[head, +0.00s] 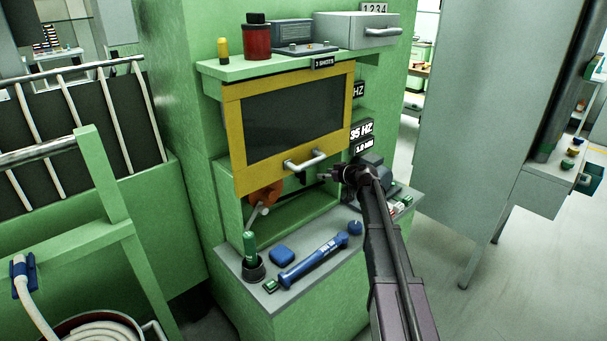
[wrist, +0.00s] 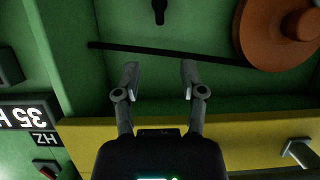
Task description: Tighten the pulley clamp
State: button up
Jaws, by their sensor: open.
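The orange pulley (head: 264,194) sits in the green recess under the yellow-framed window guard (head: 240,150); it also fills the upper right of the wrist view (wrist: 275,30). A thin black belt or bar (wrist: 150,50) runs from the pulley across the recess. A small black knob-like part (wrist: 158,10) is at the top of the wrist view, beyond the bar; I cannot tell if it is the clamp. My gripper (wrist: 160,68) is open and empty, its fingertips short of the bar in that view. In the head view my gripper (head: 323,176) is right of the pulley, at the recess opening.
The guard's handle (head: 305,161) juts out near my gripper. Labels read 35 HZ (head: 361,131).

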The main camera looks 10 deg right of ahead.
aim_at(303, 172)
jog(key=shift+b+x, duration=2.45)
jog(key=shift+x, duration=4.1)
grip_shut()
